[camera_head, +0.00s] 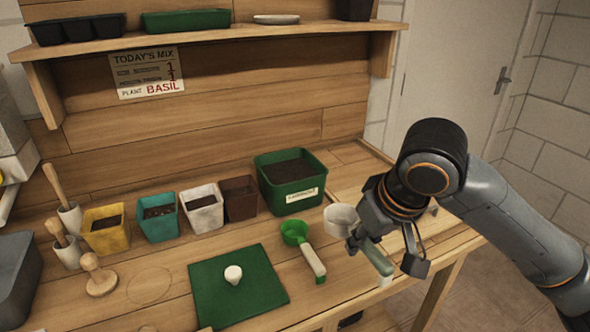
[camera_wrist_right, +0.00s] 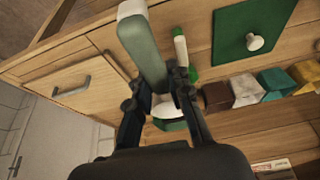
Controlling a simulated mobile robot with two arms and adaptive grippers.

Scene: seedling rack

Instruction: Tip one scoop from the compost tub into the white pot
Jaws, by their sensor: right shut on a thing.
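My right gripper (camera_head: 385,258) is shut on the grey-green handle (camera_head: 376,260) of a scoop with a white cup (camera_head: 340,216). In the wrist view the handle (camera_wrist_right: 143,52) rises between the fingers (camera_wrist_right: 158,98). The cup is at the front right of the compost tub (camera_head: 288,197), a green labelled tub with dark compost. I cannot tell whether the cup holds compost or touches the bench. The white pot (camera_head: 204,212) stands upright left of the tub, beyond a brown pot (camera_head: 240,203). It also shows in the wrist view (camera_wrist_right: 245,92). My left gripper is out of view.
A green scoop (camera_head: 296,234) lies left of my gripper. A green mat (camera_head: 215,300) bears a pale knobbed tool (camera_head: 233,275). Teal (camera_head: 157,222) and yellow (camera_head: 106,240) pots stand left of the white pot. A shelf (camera_head: 220,36) hangs above.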

